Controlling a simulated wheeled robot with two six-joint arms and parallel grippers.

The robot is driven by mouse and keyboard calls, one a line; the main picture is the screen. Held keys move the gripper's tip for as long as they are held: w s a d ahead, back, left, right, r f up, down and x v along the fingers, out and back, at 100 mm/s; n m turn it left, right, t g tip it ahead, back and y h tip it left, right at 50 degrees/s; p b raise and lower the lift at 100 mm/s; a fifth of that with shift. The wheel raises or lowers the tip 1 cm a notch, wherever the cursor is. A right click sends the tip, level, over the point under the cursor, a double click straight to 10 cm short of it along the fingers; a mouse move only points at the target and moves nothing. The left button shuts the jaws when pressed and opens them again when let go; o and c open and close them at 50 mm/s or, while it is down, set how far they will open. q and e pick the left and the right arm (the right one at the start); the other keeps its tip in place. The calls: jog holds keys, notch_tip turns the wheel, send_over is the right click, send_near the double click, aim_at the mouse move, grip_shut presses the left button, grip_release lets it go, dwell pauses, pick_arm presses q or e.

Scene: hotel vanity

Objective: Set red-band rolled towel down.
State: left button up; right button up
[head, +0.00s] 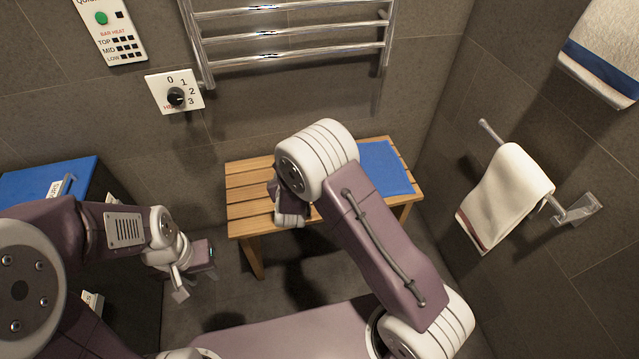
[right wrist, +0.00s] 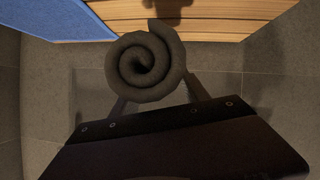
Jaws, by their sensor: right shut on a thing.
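The rolled towel (right wrist: 146,68) shows end-on in the right wrist view as a dark, shadowed spiral; no red band can be made out. My right gripper (right wrist: 158,97) is shut on it, with a finger on each side. In the head view my right arm reaches over the slatted wooden bench (head: 248,196) and hides the towel and jaws. In the wrist view the roll overlaps the bench edge; its height above the bench is unclear. My left gripper (head: 193,283) is open and empty, low at the left beside the bench.
A blue mat (head: 383,168) covers the bench's right end; it also shows in the right wrist view (right wrist: 50,18). A blue-topped cabinet (head: 40,180) stands at left. A towel with a red stripe (head: 508,190) hangs on the right wall bar. A chrome rail (head: 290,60) is behind.

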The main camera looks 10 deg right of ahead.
jog(key=b, duration=0.5)
send_over(263, 190)
jog(key=f, duration=0.6)
jog(key=shift+s+d+f, duration=0.2)
jog(key=shift+d+f, duration=0.05)
jog(key=shift+f, duration=0.05)
jog(key=shift+w+a+f, duration=0.1)
jog(key=shift+w+a, duration=0.1)
jog(key=shift+a, duration=0.15)
notch_tip(263, 190, down, 4)
jog(key=b, duration=0.2)
jog(key=shift+f+b, duration=0.2)
jog(key=shift+b, duration=0.2)
jog(key=shift+r, duration=0.25)
jog(key=shift+f, duration=0.2)
jog(key=o, duration=1.4)
jog(key=shift+o, duration=0.2)
jog(key=shift+r, duration=0.15)
